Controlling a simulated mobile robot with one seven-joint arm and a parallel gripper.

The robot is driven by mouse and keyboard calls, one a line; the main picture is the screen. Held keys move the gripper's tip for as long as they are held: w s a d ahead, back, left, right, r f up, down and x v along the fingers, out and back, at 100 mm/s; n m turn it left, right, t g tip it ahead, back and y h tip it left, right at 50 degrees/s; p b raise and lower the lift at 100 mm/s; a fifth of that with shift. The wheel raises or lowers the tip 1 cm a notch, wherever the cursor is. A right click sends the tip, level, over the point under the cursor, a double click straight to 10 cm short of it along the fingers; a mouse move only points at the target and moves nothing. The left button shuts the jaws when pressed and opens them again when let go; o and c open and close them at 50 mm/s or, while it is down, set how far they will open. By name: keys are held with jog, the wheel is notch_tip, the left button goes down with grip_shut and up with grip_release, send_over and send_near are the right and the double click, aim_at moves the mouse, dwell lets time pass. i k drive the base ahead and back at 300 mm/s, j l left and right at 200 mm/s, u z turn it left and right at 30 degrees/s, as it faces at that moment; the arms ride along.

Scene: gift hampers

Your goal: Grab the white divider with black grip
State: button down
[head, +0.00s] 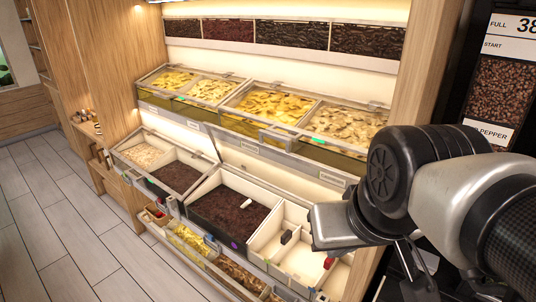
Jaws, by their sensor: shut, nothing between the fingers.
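A small black grip (286,237) shows in the pale, empty compartment of the lower bin row. It appears to sit on a white divider (281,251), whose edges are hard to tell from the white bin walls. My gripper (422,268) is at the lower right, to the right of the divider and apart from it. It is partly hidden behind my wrist and looks shut, with nothing seen in it.
Upper bins (268,103) hold yellow goods. Floor (60,220) at left is clear.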

aim_at(289, 239)
jog(key=z, duration=0.65)
jog(key=i+j+z, duration=0.15)
jog(key=j+z, duration=0.8)
jog(key=k+j+z, duration=0.2)
jog(key=j, duration=1.25)
jog(key=i+j, duration=0.05)
jog(key=i, duration=0.05)
